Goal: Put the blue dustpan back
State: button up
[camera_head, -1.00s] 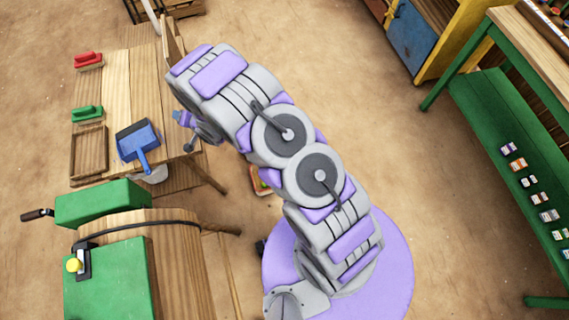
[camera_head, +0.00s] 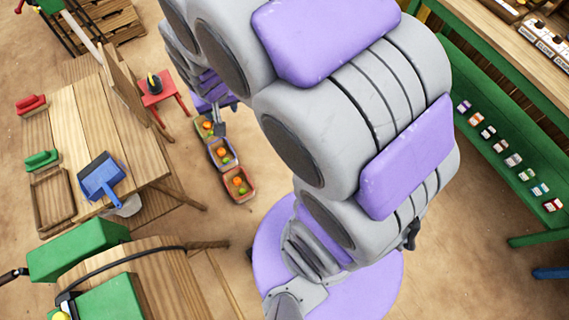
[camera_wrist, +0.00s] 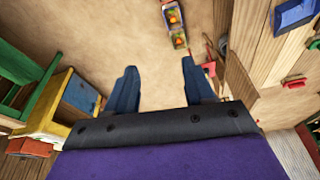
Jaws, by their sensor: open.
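The blue dustpan (camera_head: 101,180) lies on the wooden table (camera_head: 97,108) at the left in the head view, near its front edge. It also shows in the wrist view (camera_wrist: 291,13), at the top right on the table. My gripper (camera_wrist: 158,78) is open and empty in the wrist view, with its two dark blue fingers apart over bare floor. It is well away from the dustpan. In the head view my arm hides much of the middle.
A wooden tray (camera_head: 37,204) lies left of the dustpan, with green (camera_head: 41,160) and red (camera_head: 31,104) objects farther back. Several fruit bins (camera_head: 239,198) stand on the floor. A red stool (camera_head: 163,88) stands behind them. A green bench (camera_head: 500,140) is at the right.

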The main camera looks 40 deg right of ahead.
jog(key=s+d+r+n+g, duration=0.1)
jog(key=s+r+g, duration=0.1)
jog(key=s, duration=1)
jog(key=s+d+r+n+g, duration=0.1)
jog(key=s+r, duration=0.4)
jog(key=s, duration=0.7)
jog(key=shift+s+r+g+y, duration=0.2)
jog(key=shift+r+g+y, duration=0.1)
jog(key=shift+g, duration=0.6)
jog(key=shift+f, duration=0.15)
jog(key=shift+d+f+b, duration=0.1)
jog(key=shift+f+b, duration=0.4)
jog(key=shift+b, duration=0.1)
